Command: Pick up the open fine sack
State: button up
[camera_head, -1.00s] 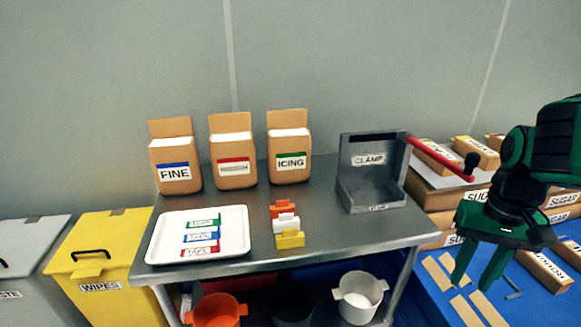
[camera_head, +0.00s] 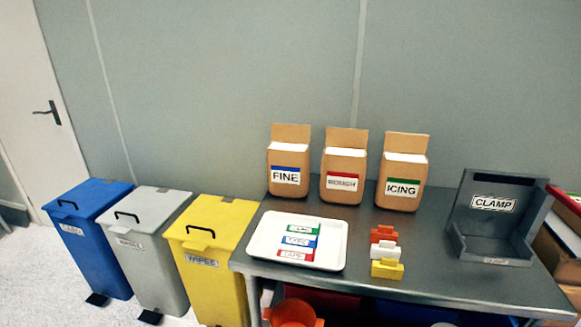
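The open fine sack (camera_head: 289,165) is a brown paper sack with a blue-striped label reading FINE. It stands upright at the back left of the metal table (camera_head: 400,279), its top flap raised and white showing at its mouth. Nothing touches it from the front. My gripper is outside the current view.
A rough sack (camera_head: 342,172) and an icing sack (camera_head: 402,178) stand to its right. A white tray (camera_head: 262,246) with labelled strips lies in front. Coloured clips (camera_head: 385,251) and a grey clamp stand (camera_head: 496,218) are further right. A yellow bin (camera_head: 208,262) stands left of the table.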

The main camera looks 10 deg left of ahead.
aim_at(288, 165)
jog(key=u, duration=0.55)
jog(key=k, duration=1.2)
jog(key=u, duration=1.05)
jog(key=i, duration=0.6)
jog(key=u, duration=0.35)
jog(key=i, duration=2.55)
jog(key=z, duration=1.1)
jog(key=i, duration=0.7)
jog(key=z, duration=0.25)
